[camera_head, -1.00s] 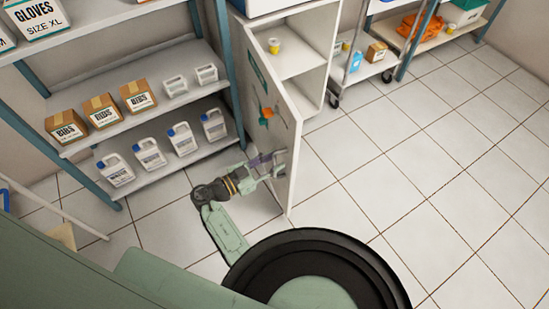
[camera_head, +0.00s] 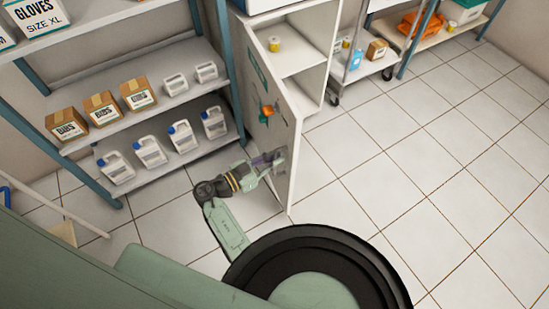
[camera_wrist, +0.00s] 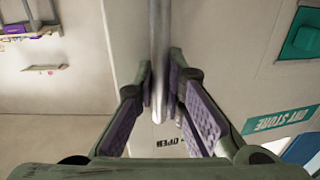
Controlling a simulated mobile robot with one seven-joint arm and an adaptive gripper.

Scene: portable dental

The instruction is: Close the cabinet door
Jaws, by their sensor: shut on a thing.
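The white cabinet (camera_head: 318,86) stands at the top middle of the head view with its door (camera_head: 281,133) swung open toward me. The door's outer face, on the left, has a green label and a small orange item. My gripper (camera_head: 270,160) is at the lower part of this face. In the wrist view, a grey bar handle (camera_wrist: 159,55) runs between the fingers of my gripper (camera_wrist: 161,85), which are shut on it. The handle is hard to make out in the head view, where the fingers partly cover it.
Left of the door stands a shelf rack (camera_head: 113,130) with boxes and white jugs, close to my arm. A yellow-lidded cup (camera_head: 275,44) sits inside the cabinet. A wheeled cart (camera_head: 362,78) is on its right. The tiled floor (camera_head: 420,170) to the right is clear.

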